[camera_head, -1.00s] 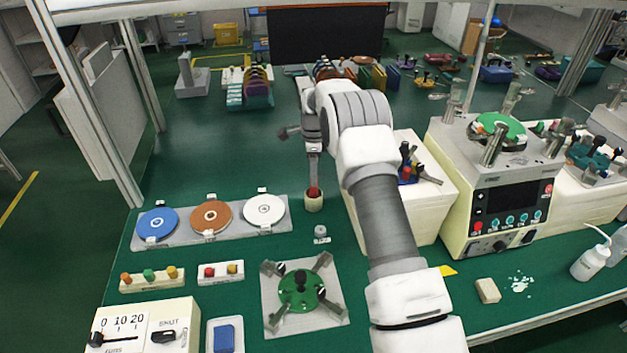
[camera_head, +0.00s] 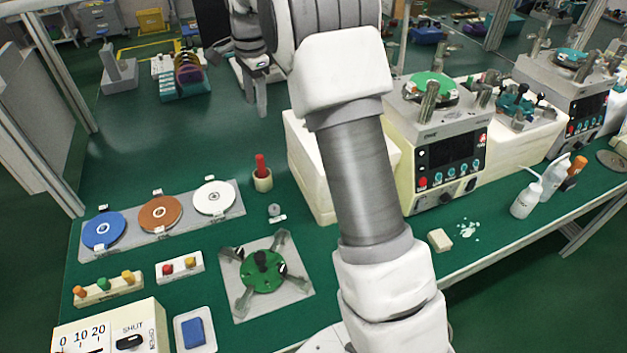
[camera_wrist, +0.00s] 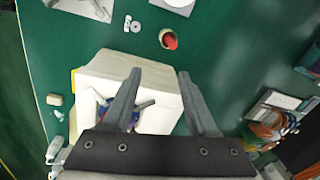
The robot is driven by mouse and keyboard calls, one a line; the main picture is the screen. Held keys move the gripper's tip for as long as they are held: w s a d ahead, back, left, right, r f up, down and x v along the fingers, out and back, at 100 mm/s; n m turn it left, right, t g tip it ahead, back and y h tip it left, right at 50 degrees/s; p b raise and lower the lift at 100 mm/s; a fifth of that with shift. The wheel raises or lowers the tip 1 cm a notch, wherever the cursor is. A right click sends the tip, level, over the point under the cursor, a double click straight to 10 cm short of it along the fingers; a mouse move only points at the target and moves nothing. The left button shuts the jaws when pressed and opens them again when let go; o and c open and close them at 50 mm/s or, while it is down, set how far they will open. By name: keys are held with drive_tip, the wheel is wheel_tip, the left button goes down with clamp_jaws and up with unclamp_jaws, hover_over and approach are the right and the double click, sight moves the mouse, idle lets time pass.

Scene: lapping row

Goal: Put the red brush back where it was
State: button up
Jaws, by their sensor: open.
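The red brush (camera_head: 261,166) stands upright in a small cream cup (camera_head: 262,181) on the green bench, to the right of the white disc. In the wrist view the red brush (camera_wrist: 170,41) shows inside the round cup (camera_wrist: 163,36), near the top of the picture. My gripper (camera_head: 259,88) is raised above and behind the cup in the head view, apart from the brush. In the wrist view my gripper (camera_wrist: 160,75) has its two fingers spread with nothing between them.
Blue, brown and white discs (camera_head: 214,198) lie on a grey strip left of the cup. A pale box (camera_head: 305,165) stands close to its right. A green fixture (camera_head: 262,277) sits in front. A polishing machine (camera_head: 437,150) stands further right.

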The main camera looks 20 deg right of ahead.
drive_tip(key=s+r+n+t, duration=0.1)
drive_tip(key=s+r+n, duration=0.4)
drive_tip(key=s, duration=0.5)
drive_tip(key=s+r+n+t, duration=0.1)
drive_tip(key=s+r+n, duration=0.2)
drive_tip(key=s+r, duration=0.45)
drive_tip(key=s+f+n+t, duration=0.1)
drive_tip(key=s+f+n, duration=0.2)
drive_tip(key=s, duration=0.6)
drive_tip(key=s+f+n+t, duration=0.1)
drive_tip(key=s+n, duration=0.3)
drive_tip(key=s, duration=0.5)
drive_tip(key=shift+s+f, duration=0.25)
drive_tip(key=shift+f, duration=0.65)
drive_tip(key=shift+a, duration=0.15)
